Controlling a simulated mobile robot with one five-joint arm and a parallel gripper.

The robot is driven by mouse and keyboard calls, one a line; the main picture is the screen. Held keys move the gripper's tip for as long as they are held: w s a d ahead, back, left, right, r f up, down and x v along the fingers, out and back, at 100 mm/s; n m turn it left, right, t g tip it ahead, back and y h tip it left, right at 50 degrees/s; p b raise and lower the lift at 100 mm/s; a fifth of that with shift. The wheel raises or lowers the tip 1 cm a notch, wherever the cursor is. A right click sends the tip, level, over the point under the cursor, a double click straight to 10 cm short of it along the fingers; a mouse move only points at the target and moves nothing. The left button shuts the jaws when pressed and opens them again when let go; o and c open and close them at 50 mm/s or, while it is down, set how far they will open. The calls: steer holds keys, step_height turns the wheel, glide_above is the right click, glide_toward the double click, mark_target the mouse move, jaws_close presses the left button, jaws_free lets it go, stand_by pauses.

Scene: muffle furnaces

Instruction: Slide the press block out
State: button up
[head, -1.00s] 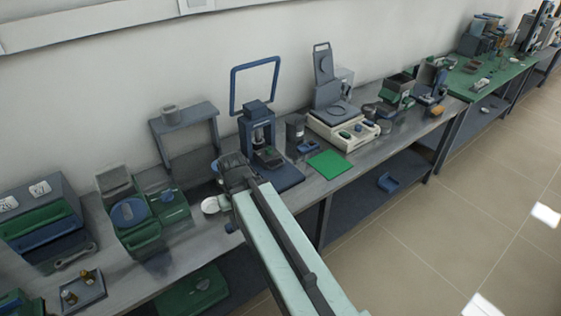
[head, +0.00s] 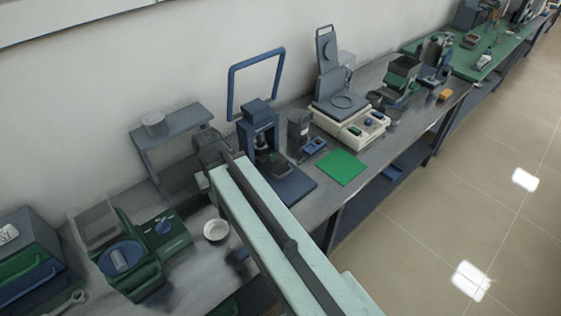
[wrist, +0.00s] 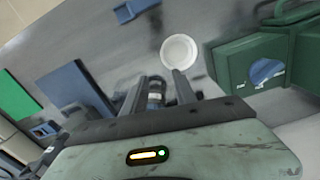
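The blue press (head: 262,128) stands on the bench against the wall, with a flat blue plate (head: 291,187) in front. A small dark block (head: 279,158) sits low in its frame; I cannot tell for sure that it is the press block. The plate also shows at left in the wrist view (wrist: 75,90). My gripper (wrist: 160,84) has its two fingers apart. A grey cylindrical thing (wrist: 156,91) shows between or beyond them; contact cannot be told. In the head view my arm hides the fingertips, left of the press.
A white dish (head: 216,230) lies on the bench left of my arm, beyond the fingertips in the wrist view. A green device (head: 130,255) stands further left, a grey raised shelf (head: 172,125) behind. A green mat (head: 341,167) and a cream balance (head: 350,125) are to the right.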

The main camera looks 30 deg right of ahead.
steer(key=shift+w+a+r, duration=0.1)
steer(key=shift+w+a, duration=0.1)
steer(key=shift+a, duration=0.05)
steer(key=m+t+b, duration=0.2)
steer(key=m+b, duration=0.2)
steer(key=m, duration=1.2)
glide_toward(285, 174)
steer(key=f+b, duration=0.2)
steer(key=w+f+b, duration=0.1)
steer(key=f+b, duration=0.4)
steer(key=f, duration=0.1)
steer(key=shift+w+d+b, duration=0.1)
steer(key=shift+w+b, duration=0.15)
steer(key=shift+b, duration=0.05)
steer(key=shift+r, duration=0.15)
jaws_close()
